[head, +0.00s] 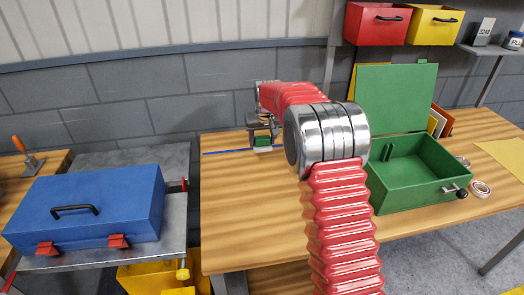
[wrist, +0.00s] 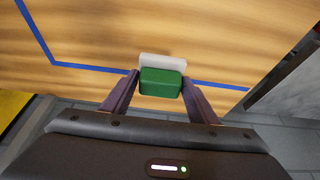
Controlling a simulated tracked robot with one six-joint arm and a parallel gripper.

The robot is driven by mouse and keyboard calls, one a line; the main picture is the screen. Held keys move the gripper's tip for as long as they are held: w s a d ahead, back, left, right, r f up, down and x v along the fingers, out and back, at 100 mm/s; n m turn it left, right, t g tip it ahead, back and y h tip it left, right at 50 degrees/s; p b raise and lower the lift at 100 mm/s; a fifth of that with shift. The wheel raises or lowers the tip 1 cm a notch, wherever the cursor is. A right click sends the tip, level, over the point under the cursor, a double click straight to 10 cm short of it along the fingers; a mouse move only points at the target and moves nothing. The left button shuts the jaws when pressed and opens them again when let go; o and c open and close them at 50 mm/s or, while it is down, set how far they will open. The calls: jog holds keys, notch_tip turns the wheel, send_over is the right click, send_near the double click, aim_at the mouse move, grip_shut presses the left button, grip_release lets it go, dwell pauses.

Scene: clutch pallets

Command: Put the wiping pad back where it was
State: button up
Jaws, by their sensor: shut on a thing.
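The wiping pad (wrist: 161,82) has a green block-like grip and a white strip showing along its far side in the wrist view. My gripper (wrist: 160,88) is shut on its green part, with one finger at each side. In the head view the pad (head: 263,143) is small, under my gripper (head: 262,132), at the far left part of the wooden table (head: 240,215). A blue line (head: 225,151) on the tabletop runs beside the pad; the wrist view shows it bending at the left. I cannot tell whether the pad touches the table.
An open green toolbox (head: 412,195) stands on the table's right part, with a tape roll (head: 480,188) beside it. A closed blue toolbox (head: 90,228) lies on a metal cart (head: 165,158) at left. Red (head: 372,25) and yellow (head: 432,27) bins hang above. The table's front left is clear.

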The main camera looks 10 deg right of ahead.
aim_at(263, 146)
jog(key=shift+f, duration=2.5)
jog(key=shift+f, duration=0.1)
jog(key=o, duration=1)
jog(key=shift+v, duration=6.1)
